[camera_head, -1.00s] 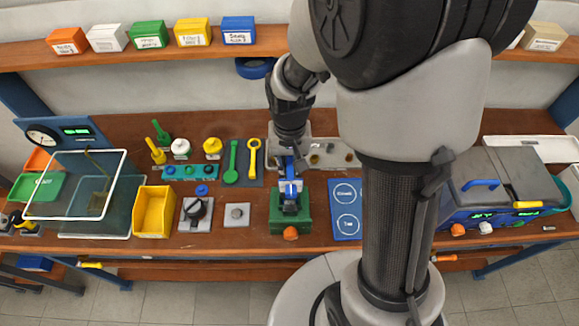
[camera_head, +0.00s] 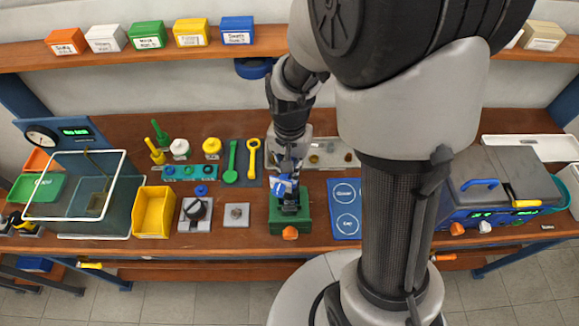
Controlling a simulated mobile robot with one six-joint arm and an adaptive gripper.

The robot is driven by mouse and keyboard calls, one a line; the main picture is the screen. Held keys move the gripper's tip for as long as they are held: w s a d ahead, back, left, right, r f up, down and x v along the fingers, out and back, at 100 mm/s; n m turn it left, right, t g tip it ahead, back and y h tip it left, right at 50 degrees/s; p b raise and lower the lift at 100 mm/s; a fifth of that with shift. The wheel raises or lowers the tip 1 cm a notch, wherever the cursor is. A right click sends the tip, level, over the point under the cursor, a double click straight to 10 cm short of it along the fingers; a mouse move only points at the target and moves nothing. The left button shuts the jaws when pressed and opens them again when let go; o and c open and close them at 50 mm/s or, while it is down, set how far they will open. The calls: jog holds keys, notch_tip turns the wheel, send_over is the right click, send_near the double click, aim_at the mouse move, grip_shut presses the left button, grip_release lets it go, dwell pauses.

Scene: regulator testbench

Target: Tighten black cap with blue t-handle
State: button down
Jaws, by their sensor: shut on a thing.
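My gripper (camera_head: 291,168) points down over the green block fixture (camera_head: 286,222) in the middle of the bench. It is shut on the blue T-handle (camera_head: 284,185), whose blue bar shows at the fingers. A dark shape, likely the black cap (camera_head: 290,202), stands in the top of the fixture directly below the handle. The tool and the dark part overlap in this view, so I cannot tell whether they are seated together. An orange knob (camera_head: 290,233) shows at the fixture's front.
A blue mat with circles (camera_head: 345,190) lies right of the fixture. A grey plate (camera_head: 237,214), a black-knobbed block (camera_head: 195,213) and a yellow bin (camera_head: 153,210) stand to the left. Green (camera_head: 231,168) and yellow wrenches (camera_head: 253,155) lie behind. My arm hides the bench at right centre.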

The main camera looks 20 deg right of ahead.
jog(key=shift+m, duration=0.3)
jog(key=shift+m, duration=0.6)
jog(key=shift+r, duration=0.1)
jog(key=shift+r, duration=0.1)
jog(key=shift+r+p, duration=1.2)
jog(key=shift+r, duration=0.05)
jog(key=shift+r, duration=0.2)
